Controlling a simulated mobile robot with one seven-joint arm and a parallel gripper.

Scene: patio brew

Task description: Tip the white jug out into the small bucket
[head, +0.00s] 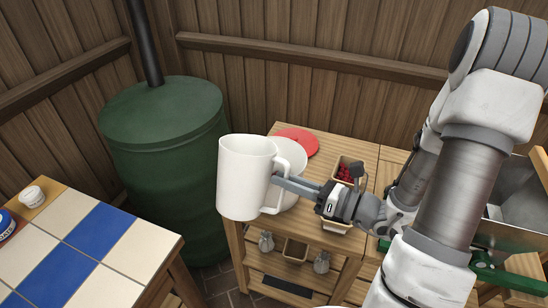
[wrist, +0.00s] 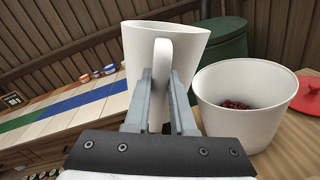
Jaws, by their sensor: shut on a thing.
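The white jug (head: 243,180) is up in the air, roughly upright, in front of the small shelf table in the head view. My gripper (head: 281,184) is shut on its handle from the right. In the wrist view the jug (wrist: 138,62) fills the middle, with its handle between my fingers (wrist: 162,95). What is inside the jug is hidden. A white bucket (wrist: 220,100) stands on the wooden top just right of the jug, with dark red bits inside. In the head view the bucket (head: 291,155) is partly hidden behind the jug.
A red lid (head: 302,138) lies behind the bucket. A wooden box of red berries (head: 345,173) stands to its right. A green barrel (head: 165,160) stands behind to the left. A tiled table (head: 110,240) with small pots is at the left. Wooden walls close off the back.

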